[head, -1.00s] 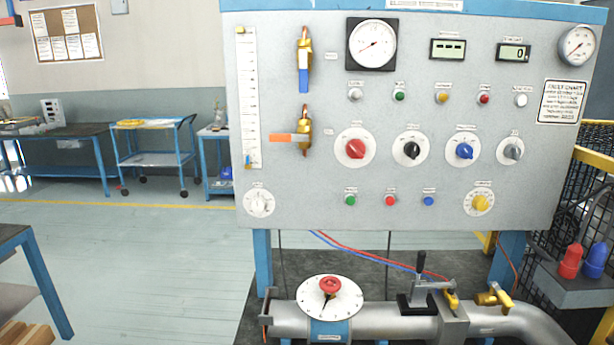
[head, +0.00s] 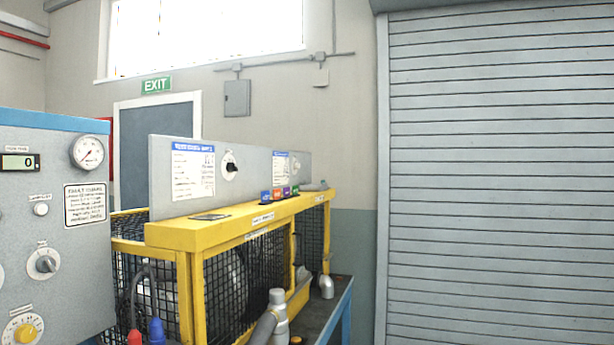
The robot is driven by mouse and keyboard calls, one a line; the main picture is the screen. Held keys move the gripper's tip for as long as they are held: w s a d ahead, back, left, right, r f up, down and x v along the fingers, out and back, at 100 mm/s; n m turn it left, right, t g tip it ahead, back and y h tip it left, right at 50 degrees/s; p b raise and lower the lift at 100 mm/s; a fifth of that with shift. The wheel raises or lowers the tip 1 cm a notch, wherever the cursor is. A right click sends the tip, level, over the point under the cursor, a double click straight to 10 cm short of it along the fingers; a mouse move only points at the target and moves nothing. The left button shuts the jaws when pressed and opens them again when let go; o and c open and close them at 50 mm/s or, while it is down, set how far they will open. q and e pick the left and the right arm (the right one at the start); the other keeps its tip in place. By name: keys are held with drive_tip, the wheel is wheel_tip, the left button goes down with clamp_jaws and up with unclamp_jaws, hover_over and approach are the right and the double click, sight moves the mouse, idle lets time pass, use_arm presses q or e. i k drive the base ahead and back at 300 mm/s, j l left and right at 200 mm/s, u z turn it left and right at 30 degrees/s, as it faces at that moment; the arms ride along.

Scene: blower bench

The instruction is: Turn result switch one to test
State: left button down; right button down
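A grey upright board (head: 260,170) stands on a yellow frame in the head view. It carries two rotary switches, each beside a white printed sheet with a blue heading. The nearer switch (head: 229,166) has a black knob on a white round dial. The farther switch (head: 296,166) is smaller and partly hard to make out. Which one is result switch one, and which position either points to, I cannot read. Neither of my grippers is in view.
The yellow frame (head: 190,236) with black mesh encloses machinery. Several small coloured blocks (head: 279,192) and a dark flat item (head: 209,217) lie on its top. The grey gauge panel (head: 50,245) stands at left. A roller shutter (head: 500,180) fills the right.

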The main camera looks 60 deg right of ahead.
sight(232, 167)
drive_tip(key=z, duration=1.8)
drive_tip(key=i+l, duration=0.1)
drive_tip(key=l, duration=0.1)
